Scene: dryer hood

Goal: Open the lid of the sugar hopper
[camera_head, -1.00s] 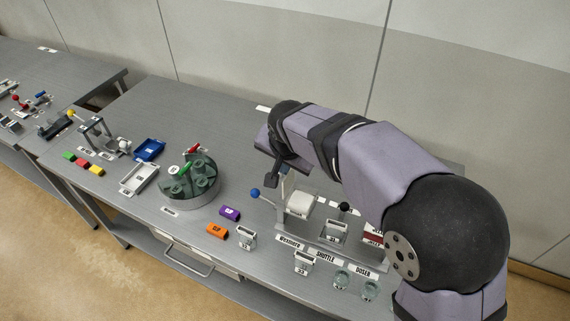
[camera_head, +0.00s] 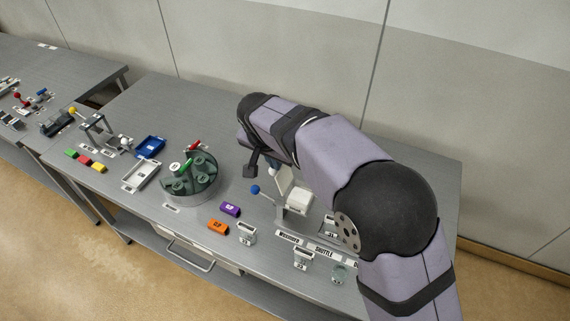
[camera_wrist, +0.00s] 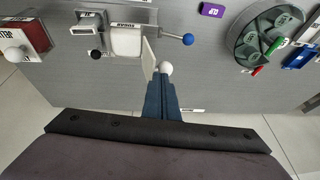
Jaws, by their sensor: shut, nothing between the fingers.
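The sugar hopper is a white block (camera_wrist: 126,41) with a SUGAR label. It also shows in the head view (camera_head: 299,201), partly behind my arm. A thin cream plate, which looks like its lid (camera_wrist: 149,58), stands raised on edge along the hopper's right side in the wrist view. A white ball knob (camera_wrist: 165,67) is on the plate's outer side. My gripper (camera_wrist: 160,77) is shut and empty, its blue fingertips right at the knob; I cannot tell whether they touch. In the head view the fingers are mostly hidden by my wrist.
A blue ball on a rod (camera_wrist: 188,39) sticks out beside the hopper. A grey container (camera_wrist: 88,27) and red block (camera_wrist: 25,35) stand to the left in the wrist view. A round green carousel (camera_head: 189,177) and purple block (camera_head: 230,209) stand left of the hopper in the head view.

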